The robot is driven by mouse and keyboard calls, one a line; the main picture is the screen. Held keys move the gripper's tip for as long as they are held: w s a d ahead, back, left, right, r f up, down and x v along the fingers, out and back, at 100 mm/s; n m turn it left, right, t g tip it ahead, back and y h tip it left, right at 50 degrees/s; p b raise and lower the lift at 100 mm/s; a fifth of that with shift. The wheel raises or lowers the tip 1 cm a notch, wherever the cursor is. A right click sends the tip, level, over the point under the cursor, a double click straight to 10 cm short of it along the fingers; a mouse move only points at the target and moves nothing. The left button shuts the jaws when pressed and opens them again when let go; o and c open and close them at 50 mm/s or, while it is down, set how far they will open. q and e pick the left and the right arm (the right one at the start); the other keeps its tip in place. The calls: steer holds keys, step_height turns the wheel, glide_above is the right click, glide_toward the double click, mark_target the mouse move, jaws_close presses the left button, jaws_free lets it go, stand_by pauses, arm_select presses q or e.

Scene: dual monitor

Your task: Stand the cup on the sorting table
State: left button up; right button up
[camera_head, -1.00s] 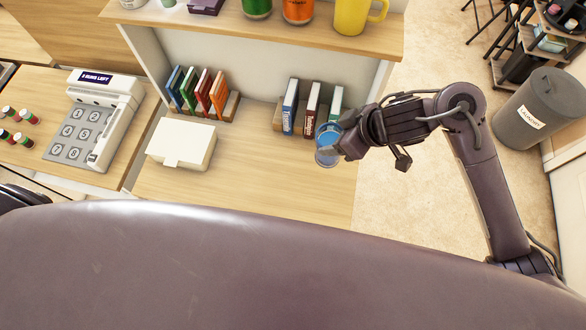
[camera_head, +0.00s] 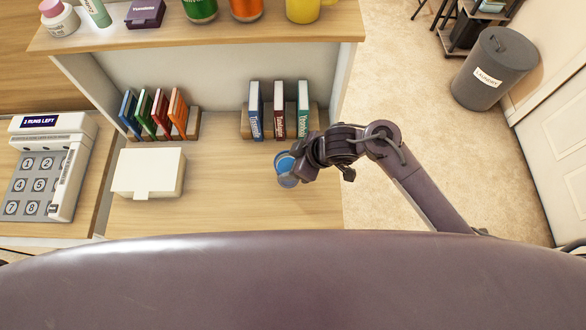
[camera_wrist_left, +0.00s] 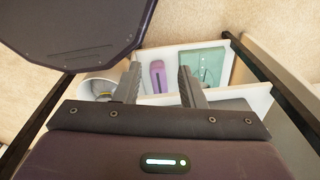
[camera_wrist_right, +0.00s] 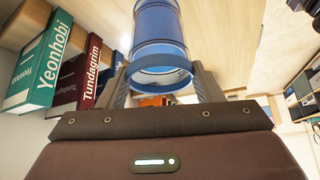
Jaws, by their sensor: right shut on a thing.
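A blue cup (camera_head: 287,167) is held in my right gripper (camera_head: 300,166) above the light wooden table (camera_head: 220,208), in front of the right-hand book group. In the right wrist view the cup (camera_wrist_right: 158,40) sits between the two fingers, with its pale, ringed end toward the camera. My right gripper (camera_wrist_right: 165,88) is shut on it. I cannot tell a gap between cup and tabletop. My left gripper (camera_wrist_left: 160,82) shows only in the left wrist view; its fingers are apart and empty, above a white divided bin (camera_wrist_left: 165,98).
A white box (camera_head: 148,173) and a left book group (camera_head: 153,113) stand on the table. Books (camera_head: 279,108) stand in a rack behind the cup. A raised shelf (camera_head: 200,38) holds cups and jars. A keypad machine (camera_head: 45,165) is at left, a laundry bin (camera_head: 494,68) at right.

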step_height(320, 180, down, 4)
steer(key=shift+r, duration=0.15)
steer(key=shift+f, duration=0.25)
arm_select(q)
steer(key=shift+d+f, duration=0.2)
steer(key=shift+d, duration=0.75)
arm_select(e)
steer(key=shift+d, duration=0.1)
steer(key=shift+f, duration=0.1)
steer(key=o, duration=1.2)
steer(key=shift+f, duration=0.1)
steer(key=o, duration=0.5)
steer(key=shift+c, duration=0.2)
arm_select(q)
steer(key=shift+a, duration=0.35)
